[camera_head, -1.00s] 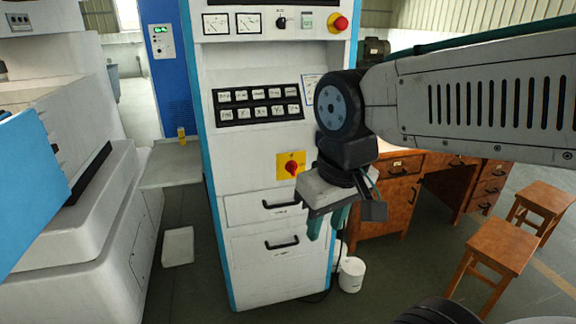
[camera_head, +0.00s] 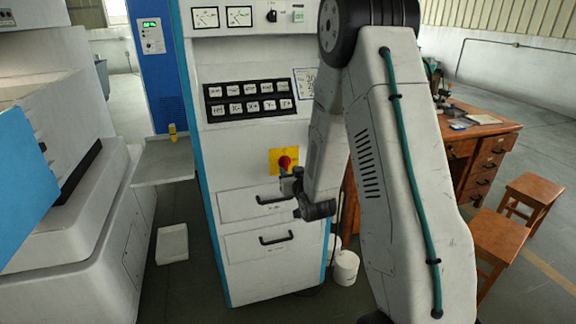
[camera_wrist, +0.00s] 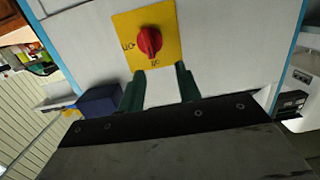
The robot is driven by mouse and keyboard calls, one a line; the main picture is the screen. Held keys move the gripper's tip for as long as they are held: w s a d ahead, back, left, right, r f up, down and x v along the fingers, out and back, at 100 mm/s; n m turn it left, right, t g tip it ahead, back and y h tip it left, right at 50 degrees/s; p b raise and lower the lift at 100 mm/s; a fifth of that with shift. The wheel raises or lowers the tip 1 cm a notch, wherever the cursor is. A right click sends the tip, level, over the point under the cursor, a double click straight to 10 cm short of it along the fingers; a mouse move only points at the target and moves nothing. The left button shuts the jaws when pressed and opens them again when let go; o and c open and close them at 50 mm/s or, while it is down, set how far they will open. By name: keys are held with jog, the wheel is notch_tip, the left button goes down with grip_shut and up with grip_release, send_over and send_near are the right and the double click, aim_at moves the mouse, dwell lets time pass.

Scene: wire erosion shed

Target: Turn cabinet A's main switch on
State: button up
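The main switch is a red rotary knob (camera_wrist: 149,41) on a yellow plate (camera_wrist: 172,20) on the white cabinet front. In the head view the knob (camera_head: 285,162) shows just above my gripper (camera_head: 289,184), which covers part of the plate's lower edge. In the wrist view my gripper (camera_wrist: 159,80) has two green fingers, apart, with nothing between them. The fingertips lie just below the knob in that picture. The knob's long ridge runs roughly up and down there. Two small labels sit left of and below it; they look like on and off, in turned lettering.
The cabinet also carries a black button panel (camera_head: 250,99), meters above it, and two drawers with black handles (camera_head: 276,238) below. A wooden desk (camera_head: 490,130) and stools stand at the right. A grey shelf (camera_head: 165,165) and a white machine stand at the left.

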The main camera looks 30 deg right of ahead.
aim_at(287, 162)
jog(key=shift+t+h, duration=0.4)
jog(key=shift+t, duration=0.3)
jog(key=w+d, duration=0.1)
jog(key=w, duration=0.1)
jog(key=w+d+f, duration=0.1)
jog(key=w, duration=0.1)
jog(key=w+d, duration=0.1)
jog(key=w, duration=0.2)
jog(key=shift+d+f, duration=0.2)
jog(key=shift+f, duration=0.05)
grip_shut()
